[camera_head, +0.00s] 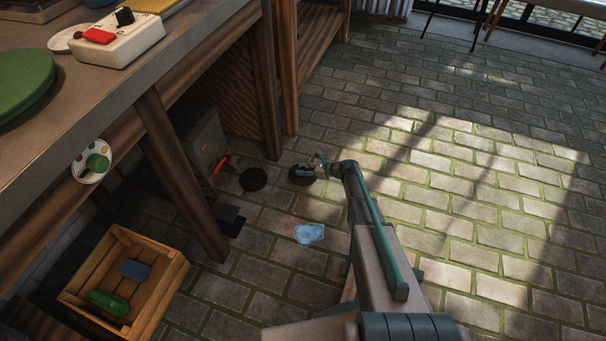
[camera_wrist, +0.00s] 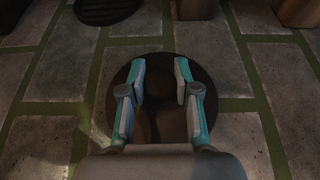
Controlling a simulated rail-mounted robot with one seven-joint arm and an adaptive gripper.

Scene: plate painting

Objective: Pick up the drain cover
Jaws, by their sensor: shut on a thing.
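The drain cover (camera_head: 297,181) is a dark brown round disc at floor level, beside another dark round patch. In the wrist view the drain cover (camera_wrist: 160,104) lies flat under my gripper, with a rounded middle part between the fingers. My gripper (camera_head: 309,171) is at the cover, and in the wrist view my gripper (camera_wrist: 160,70) has its two teal and grey fingers on either side of that middle part. It is shut on the cover. The fingers and palm hide part of the disc. I cannot tell whether the cover is clear of the floor.
A second dark round patch (camera_head: 253,179) is in the floor to the left, also at the wrist view's top left (camera_wrist: 107,8). A light-blue puddle (camera_head: 309,233) lies nearer. A wooden crate (camera_head: 172,287) and workbench (camera_head: 150,84) stand left. The paved floor (camera_head: 480,200) is clear right.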

